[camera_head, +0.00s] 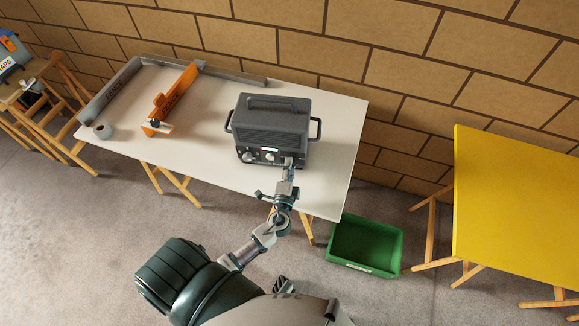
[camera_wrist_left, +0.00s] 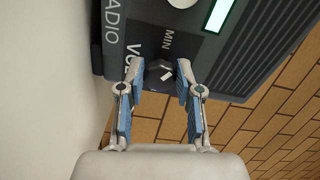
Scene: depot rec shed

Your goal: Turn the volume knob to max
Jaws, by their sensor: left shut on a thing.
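A dark grey radio (camera_head: 268,118) with side handles stands on the white table, its front with knobs and a lit strip facing me. My left gripper (camera_head: 289,168) is at the right end of that front. In the left wrist view, my left gripper (camera_wrist_left: 160,80) has its blue-padded fingers on both sides of the dark volume knob (camera_wrist_left: 158,72), shut on it. The knob has a white pointer mark, slanted toward the upper right of that view. "MIN" and part of "VOL" show beside it; a max label is not visible. My right gripper is not in view.
The white table (camera_head: 215,180) also holds an orange tool (camera_head: 172,97), a grey angled bar (camera_head: 110,90) and a tape roll (camera_head: 102,131). A green crate (camera_head: 365,246) is on the floor to the right. A yellow table (camera_head: 515,210) stands farther right. A brick wall is behind.

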